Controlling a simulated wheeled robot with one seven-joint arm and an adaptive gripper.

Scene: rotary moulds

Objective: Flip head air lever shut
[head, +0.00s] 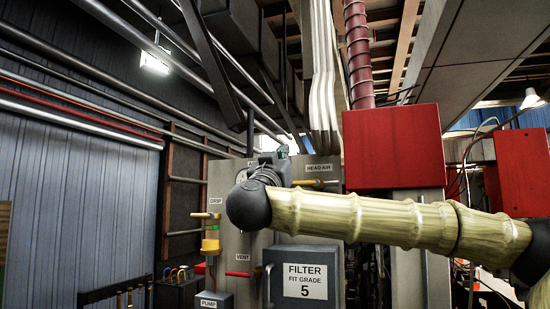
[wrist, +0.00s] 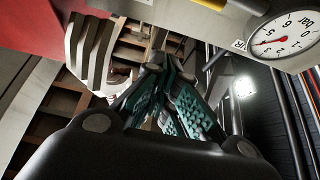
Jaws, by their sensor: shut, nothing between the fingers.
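The head air lever (head: 305,183) is a yellow handle lying about level on the grey panel (head: 225,180), just under the HEAD AIR label (head: 319,168). My arm crosses in front of the panel below it, and the wrist hides part of its left side. My gripper (wrist: 165,80) is shut and empty, its teal-padded fingers together. In the head view it is mostly hidden behind my wrist, close to the left of the lever. In the wrist view a yellow handle (wrist: 250,5) shows at the top edge, apart from the fingers; I cannot tell which handle it is.
A pressure gauge (wrist: 283,38) is at upper right in the wrist view. A yellow DRIP valve (head: 210,228), a red VENT lever (head: 238,274) and a FILTER box (head: 303,275) sit lower on the panel. A red box (head: 393,147) stands right of the lever.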

